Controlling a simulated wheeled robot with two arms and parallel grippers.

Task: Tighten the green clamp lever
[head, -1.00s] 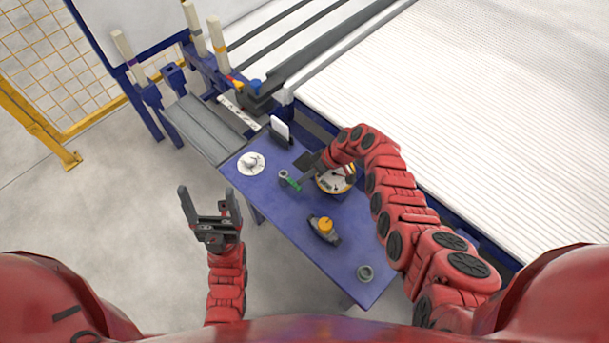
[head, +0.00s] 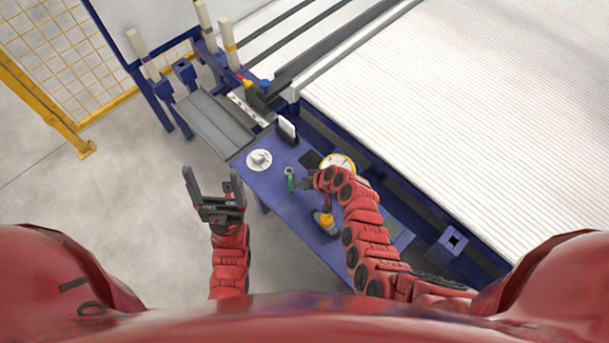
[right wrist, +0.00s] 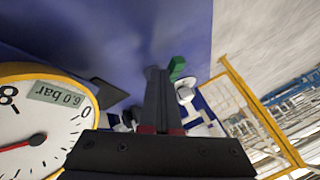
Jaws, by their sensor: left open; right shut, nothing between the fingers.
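The green clamp lever (head: 291,184) sits at a small grey round fitting (head: 289,171) on the blue table. In the head view it points toward the table's near edge. My right gripper (head: 303,184) is just right of the lever, partly hidden by its own wrist. In the right wrist view its fingers (right wrist: 158,75) are shut and empty, and the green lever (right wrist: 177,67) shows just right of their tips. I cannot tell whether they touch. My left gripper (head: 211,176) is open and empty, left of the table over the floor.
A yellow-rimmed gauge (right wrist: 40,128) reading 6.0 bar is close to the right gripper. A white round flange (head: 259,160) lies left of the lever on the table (head: 283,207). A yellow-topped part (head: 326,221) is beside my right arm. A ribbed white bed stands behind.

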